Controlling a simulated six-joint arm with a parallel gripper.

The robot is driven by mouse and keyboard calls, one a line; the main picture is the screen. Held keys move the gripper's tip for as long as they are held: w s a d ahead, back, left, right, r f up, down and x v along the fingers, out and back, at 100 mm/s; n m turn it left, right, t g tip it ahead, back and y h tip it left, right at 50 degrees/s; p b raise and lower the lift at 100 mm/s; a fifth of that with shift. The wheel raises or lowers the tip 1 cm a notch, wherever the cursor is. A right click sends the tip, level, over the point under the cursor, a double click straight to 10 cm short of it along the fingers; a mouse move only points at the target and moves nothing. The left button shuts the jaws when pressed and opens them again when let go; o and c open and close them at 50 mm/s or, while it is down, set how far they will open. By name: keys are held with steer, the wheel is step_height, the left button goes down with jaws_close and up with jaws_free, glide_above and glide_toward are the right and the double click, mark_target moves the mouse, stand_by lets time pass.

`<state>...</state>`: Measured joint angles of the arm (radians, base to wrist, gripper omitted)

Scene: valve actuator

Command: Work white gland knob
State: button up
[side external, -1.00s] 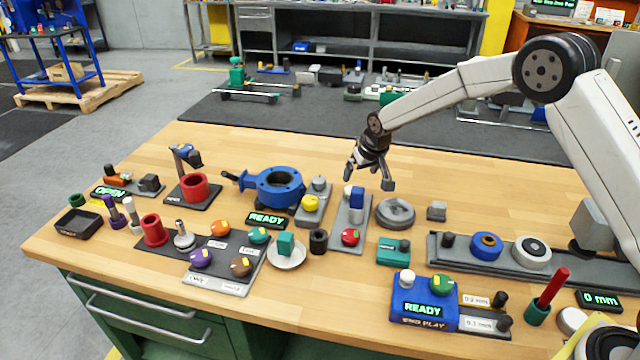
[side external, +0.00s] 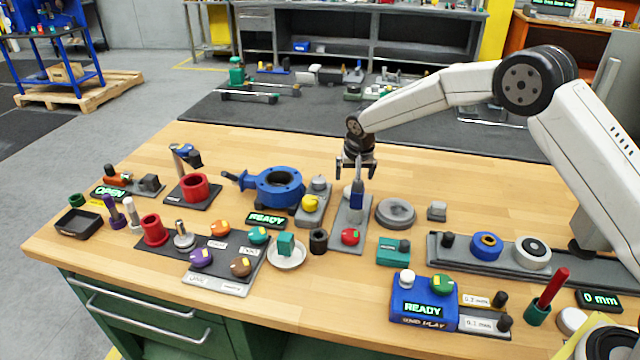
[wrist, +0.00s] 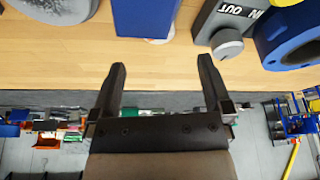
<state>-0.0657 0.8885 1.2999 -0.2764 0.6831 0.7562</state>
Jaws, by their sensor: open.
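A small white knob (side external: 348,191) shows beside the upright blue block (side external: 357,202) on a grey plate in the side view; I cannot tell for sure that it is the gland knob. Another white knob (side external: 405,279) sits on the blue END PLAY box. My gripper (side external: 357,174) is above the blue block, jaws apart and pointing down, with nothing between them. In the wrist view my open gripper (wrist: 162,66) has bare wood between its fingertips, and the blue block (wrist: 144,20) is at the top, beyond them.
A red knob (side external: 350,237) is at the plate's front end. Left is a grey block with a yellow knob (side external: 310,203), then the blue valve body (side external: 273,187). A grey round disc (side external: 396,213) lies to the right. Bare wood is free behind.

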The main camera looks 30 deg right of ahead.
steer(key=m, duration=0.1)
steer(key=m+h, duration=0.1)
steer(key=m, duration=0.2)
steer(key=shift+w+a+r+h, duration=0.2)
steer(key=shift+w+a+h, duration=0.15)
steer(key=shift+a+h, duration=0.05)
steer(key=shift+f, duration=0.15)
steer(key=shift+g, duration=0.3)
steer(key=shift+x, duration=3.8)
steer(key=shift+w, duration=0.1)
steer(key=c, duration=1.3)
